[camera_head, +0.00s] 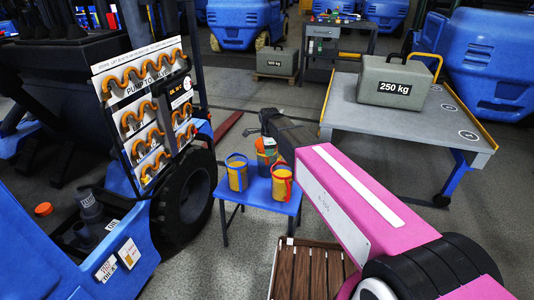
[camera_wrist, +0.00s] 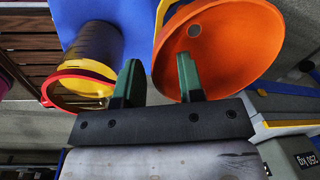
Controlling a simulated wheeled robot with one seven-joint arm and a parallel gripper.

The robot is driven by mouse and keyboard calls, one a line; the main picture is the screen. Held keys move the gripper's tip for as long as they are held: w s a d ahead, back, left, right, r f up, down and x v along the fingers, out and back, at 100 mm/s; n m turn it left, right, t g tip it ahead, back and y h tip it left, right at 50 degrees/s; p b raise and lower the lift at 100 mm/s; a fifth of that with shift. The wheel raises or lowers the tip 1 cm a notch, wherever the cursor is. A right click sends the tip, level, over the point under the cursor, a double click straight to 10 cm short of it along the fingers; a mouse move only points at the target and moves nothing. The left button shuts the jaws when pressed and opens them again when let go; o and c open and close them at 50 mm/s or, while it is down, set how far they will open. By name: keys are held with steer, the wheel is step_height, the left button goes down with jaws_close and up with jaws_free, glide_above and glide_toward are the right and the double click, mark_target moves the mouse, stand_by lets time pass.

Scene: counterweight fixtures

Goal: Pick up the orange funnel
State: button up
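The orange funnel (camera_wrist: 235,40) fills the upper right of the wrist view, its wide mouth facing the camera and a small round hole inside. In the head view only a bit of orange (camera_head: 260,144) shows beside my gripper. The funnel appears to sit on or in a container on the small blue table (camera_head: 231,192); the exact contact is hidden. My gripper (camera_wrist: 158,80) is open, its two dark green fingers apart. The right finger overlaps the funnel's mouth and the left is outside its edge. I cannot tell whether either touches.
A blue-rimmed yellow bucket (camera_head: 238,178) and a red-rimmed one (camera_head: 281,188) stand close by on the table. A forklift with a hose board (camera_head: 145,90) is left. A grey cart (camera_head: 350,118) bearing a 250 kg weight (camera_head: 393,80) is right. A wooden pallet (camera_head: 305,272) lies in front.

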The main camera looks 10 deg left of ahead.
jaws_close()
steer(key=shift+r, duration=0.1)
step_height(320, 180, up, 10)
stand_by(0.6)
steer(key=shift+r, duration=1.9)
steer(key=shift+r, duration=0.35)
